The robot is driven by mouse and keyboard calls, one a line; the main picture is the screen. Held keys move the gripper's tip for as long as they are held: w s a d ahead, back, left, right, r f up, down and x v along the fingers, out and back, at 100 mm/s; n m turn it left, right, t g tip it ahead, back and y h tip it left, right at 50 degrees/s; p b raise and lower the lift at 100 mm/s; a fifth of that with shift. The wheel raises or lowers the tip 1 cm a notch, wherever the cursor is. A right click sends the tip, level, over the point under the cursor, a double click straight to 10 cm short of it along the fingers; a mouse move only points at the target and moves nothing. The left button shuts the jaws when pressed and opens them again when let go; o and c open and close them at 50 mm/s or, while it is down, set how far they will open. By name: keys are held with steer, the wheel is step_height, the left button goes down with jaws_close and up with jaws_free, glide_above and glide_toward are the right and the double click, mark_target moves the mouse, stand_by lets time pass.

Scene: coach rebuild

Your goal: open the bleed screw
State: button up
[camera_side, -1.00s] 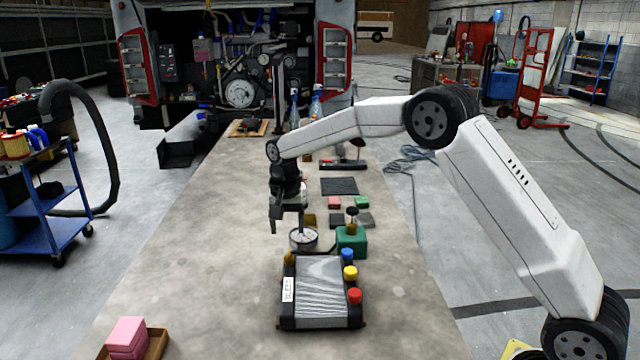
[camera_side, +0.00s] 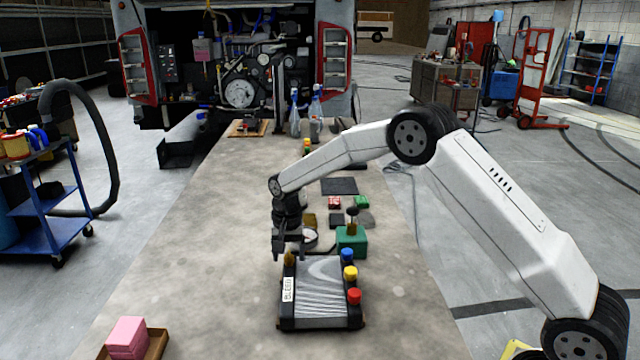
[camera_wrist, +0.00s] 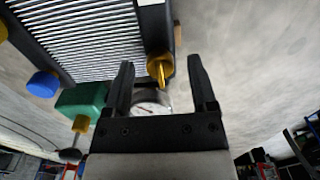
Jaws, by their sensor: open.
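The bleed screw (camera_wrist: 160,68) is a brass-yellow screw with a raised tab at a corner of the radiator. In the side view the bleed screw (camera_side: 289,258) sits at the radiator's far left corner, above a white BLEED label (camera_side: 288,290). The radiator (camera_side: 320,295) lies on the bench with dark end tanks and silver fins. My gripper (camera_wrist: 162,72) is open and empty. In the wrist view the screw appears between its two fingertips. In the side view my gripper (camera_side: 285,256) is just above or at the screw; I cannot tell whether a finger touches it.
Blue (camera_side: 347,255), yellow (camera_side: 350,273) and red (camera_side: 355,296) caps line the radiator's right side. A green block (camera_side: 352,240) and a round gauge (camera_wrist: 150,108) stand close behind. Pink blocks (camera_side: 127,337) sit in a tray at front left.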

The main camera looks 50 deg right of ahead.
jaws_close()
steer(key=shift+n, duration=0.4)
steer(key=n, duration=0.7)
steer(key=shift+n, duration=0.4)
steer(key=n, duration=0.4)
steer(key=shift+n, duration=2.5)
